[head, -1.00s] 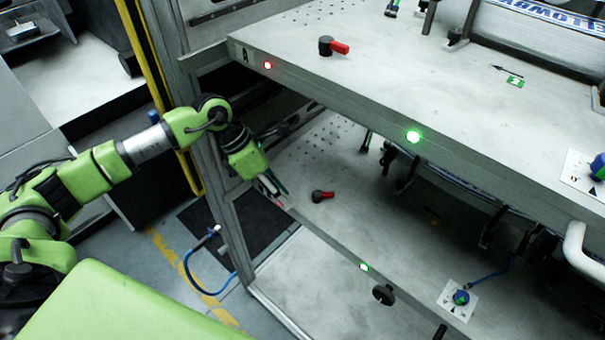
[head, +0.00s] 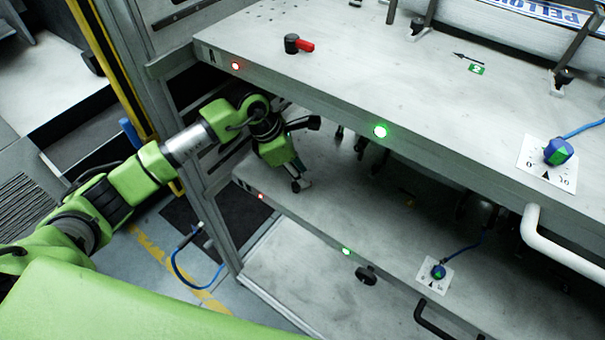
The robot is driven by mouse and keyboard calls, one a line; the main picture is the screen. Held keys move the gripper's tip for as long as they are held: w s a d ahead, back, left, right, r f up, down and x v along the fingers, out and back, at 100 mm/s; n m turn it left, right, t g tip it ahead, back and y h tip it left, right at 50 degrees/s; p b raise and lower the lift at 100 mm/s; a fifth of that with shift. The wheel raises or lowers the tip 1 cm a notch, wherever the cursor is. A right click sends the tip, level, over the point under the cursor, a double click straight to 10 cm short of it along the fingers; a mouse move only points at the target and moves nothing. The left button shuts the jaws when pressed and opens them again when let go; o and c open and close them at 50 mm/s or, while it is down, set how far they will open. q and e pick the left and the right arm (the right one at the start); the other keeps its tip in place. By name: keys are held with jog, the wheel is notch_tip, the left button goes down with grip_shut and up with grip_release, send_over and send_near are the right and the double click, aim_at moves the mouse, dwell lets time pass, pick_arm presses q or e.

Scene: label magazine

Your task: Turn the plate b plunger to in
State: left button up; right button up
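The lower plate (head: 390,228) lies under the upper plate marked A (head: 350,85); I take the lower one to be plate b, though its letter is too small to read. My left gripper (head: 301,184) points down at the lower plate's left front part, where a small red-handled knob showed earlier. That knob is now hidden by the gripper, so I cannot tell whether the fingers touch or hold it. A similar red-handled knob (head: 298,44) stands in view on the upper plate. My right gripper is out of view.
The upper plate's front edge overhangs close to my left wrist. The lower plate's front edge has a red light (head: 261,196), a green light (head: 346,251) and a black knob (head: 366,275). A blue-green dial (head: 438,271) sits further right. A white handle (head: 545,235) sticks out at right.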

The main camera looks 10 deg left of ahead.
pick_arm(q)
jog(key=shift+p+x, duration=0.3)
jog(key=shift+x, duration=1.05)
jog(key=shift+s+a+f, duration=0.1)
jog(key=shift+s+a, duration=0.05)
jog(key=shift+a, duration=0.05)
grip_shut()
jog(key=m+b, duration=0.1)
jog(key=b, duration=0.1)
jog(key=m+g+b, duration=0.1)
jog(key=b, duration=0.1)
jog(key=shift+f, duration=0.25)
jog(key=shift+s+r+m+b, duration=0.25)
jog(key=shift+m+b, duration=0.15)
jog(key=shift+m, duration=0.1)
grip_release()
